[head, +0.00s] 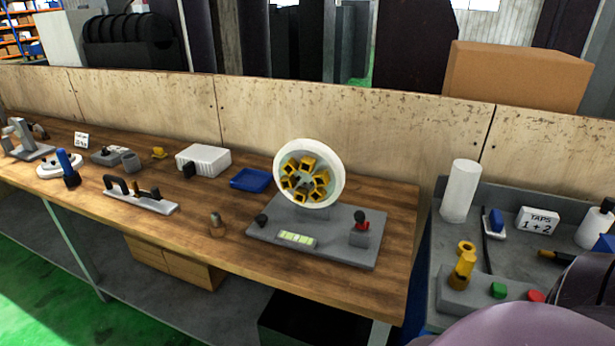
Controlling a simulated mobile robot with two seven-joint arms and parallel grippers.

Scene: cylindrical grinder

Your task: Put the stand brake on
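A stand with a grey base plate (337,246) sits near the right end of the wooden bench. It carries an upright white wheel (332,195) with several yellow blocks set in a ring. At the base's right side is a small grey block with a red-topped dark lever (361,222), which looks like the stand brake; its exact position is too small to tell. A black knob (262,220) is at the base's left, and a pale green-marked strip (296,238) is at its front. Neither of my grippers is in view.
A blue tray (251,180) and white box (203,160) lie left of the stand; a small brown-grey part (217,226) stands near the front edge. A grey cart (468,228) at right holds a white cylinder (460,191) and green and red buttons. Part of my arm covers the lower right.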

